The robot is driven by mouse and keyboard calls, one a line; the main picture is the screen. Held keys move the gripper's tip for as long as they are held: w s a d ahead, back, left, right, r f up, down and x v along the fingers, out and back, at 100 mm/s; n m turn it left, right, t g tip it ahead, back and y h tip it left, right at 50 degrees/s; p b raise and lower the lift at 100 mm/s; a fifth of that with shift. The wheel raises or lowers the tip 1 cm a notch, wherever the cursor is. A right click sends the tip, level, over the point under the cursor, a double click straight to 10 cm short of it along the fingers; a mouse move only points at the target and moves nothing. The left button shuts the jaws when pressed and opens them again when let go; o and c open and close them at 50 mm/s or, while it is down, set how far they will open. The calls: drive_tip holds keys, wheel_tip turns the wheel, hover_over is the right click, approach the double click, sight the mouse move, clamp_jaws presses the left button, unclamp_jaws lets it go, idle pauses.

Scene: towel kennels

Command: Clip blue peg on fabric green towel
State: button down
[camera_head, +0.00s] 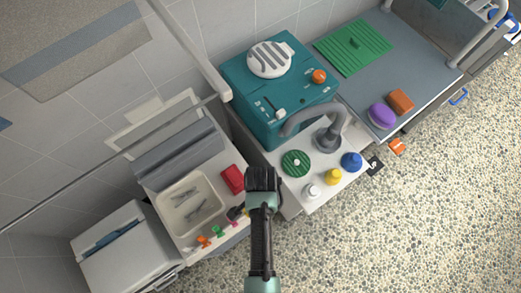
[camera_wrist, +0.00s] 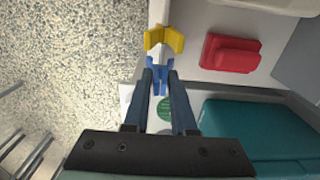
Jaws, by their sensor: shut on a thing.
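My gripper (camera_wrist: 158,78) is shut on a small blue peg (camera_wrist: 158,73), which sits between the fingertips in the wrist view. A yellow peg (camera_wrist: 164,39) stands just beyond it. I cannot tell whether the peg still touches the counter edge. A flat ribbed green cloth (camera_head: 352,46), which looks like the green towel, lies on the grey counter at the upper right, far from my gripper.
Several pegs, including an orange peg (camera_head: 203,241) and a green peg (camera_head: 220,231), line the counter edge. A red block (camera_head: 232,179) is beside the sink basin (camera_head: 187,205). A teal box (camera_head: 278,85), grey tap (camera_head: 328,135) and bottles stand between my gripper and the green cloth.

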drive_tip(key=shift+r, duration=0.1)
wheel_tip(320, 180, up, 7)
drive_tip(key=p, duration=0.8)
drive_tip(key=shift+r, duration=0.15)
